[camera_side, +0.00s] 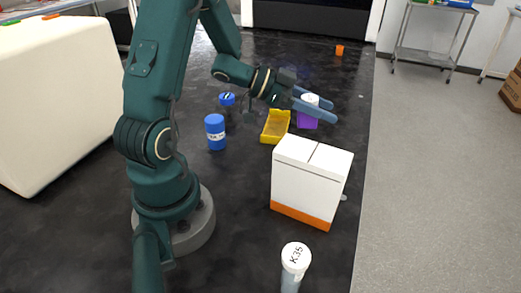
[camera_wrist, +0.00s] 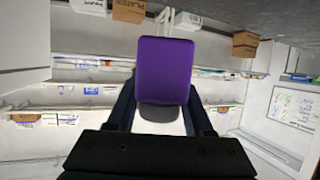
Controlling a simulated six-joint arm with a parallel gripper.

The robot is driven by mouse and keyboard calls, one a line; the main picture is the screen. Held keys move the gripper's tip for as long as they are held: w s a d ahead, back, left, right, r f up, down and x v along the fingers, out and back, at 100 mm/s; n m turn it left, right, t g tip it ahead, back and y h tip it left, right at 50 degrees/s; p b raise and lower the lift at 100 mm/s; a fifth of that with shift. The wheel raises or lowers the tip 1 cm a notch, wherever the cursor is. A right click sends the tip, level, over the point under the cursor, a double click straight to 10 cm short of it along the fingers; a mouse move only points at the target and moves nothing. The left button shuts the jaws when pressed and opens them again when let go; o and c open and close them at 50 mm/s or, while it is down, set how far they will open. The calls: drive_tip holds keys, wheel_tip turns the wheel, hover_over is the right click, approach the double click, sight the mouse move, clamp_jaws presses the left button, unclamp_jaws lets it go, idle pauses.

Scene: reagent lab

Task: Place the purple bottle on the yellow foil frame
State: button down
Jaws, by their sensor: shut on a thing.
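The purple bottle (camera_side: 307,122) with a white cap (camera_side: 311,98) is held between the blue fingers of my gripper (camera_side: 316,106). The yellow foil frame (camera_side: 275,124) lies on the black bench just left of the bottle in the side view. The bottle looks apart from it. I cannot tell how far the bottle is above the bench.
A blue labelled bottle (camera_side: 215,132) and another blue item (camera_side: 227,99) stand left of the frame. A white and orange box (camera_side: 308,183) stands in front of it. A white-capped container marked K35 (camera_side: 295,262) is nearest the camera. A small orange item (camera_side: 339,50) is far back.

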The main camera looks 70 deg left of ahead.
drive_tip(key=w+a+n+t+y, duration=0.1)
drive_tip(key=w+a+n+y, duration=0.3)
drive_tip(key=a, duration=0.4)
drive_tip(key=n+y, duration=0.6)
drive_tip(key=y, duration=0.1)
hover_over(286, 118)
wheel_tip(286, 118, down, 4)
drive_tip(key=shift+r+g, duration=0.1)
drive_tip(key=shift+g, duration=0.2)
drive_tip(key=shift+f, duration=2.25)
drive_tip(key=shift+f, duration=0.2)
drive_tip(key=shift+f, duration=0.25)
drive_tip(key=shift+c, duration=1.4)
unclamp_jaws()
drive_tip(key=shift+r, duration=0.1)
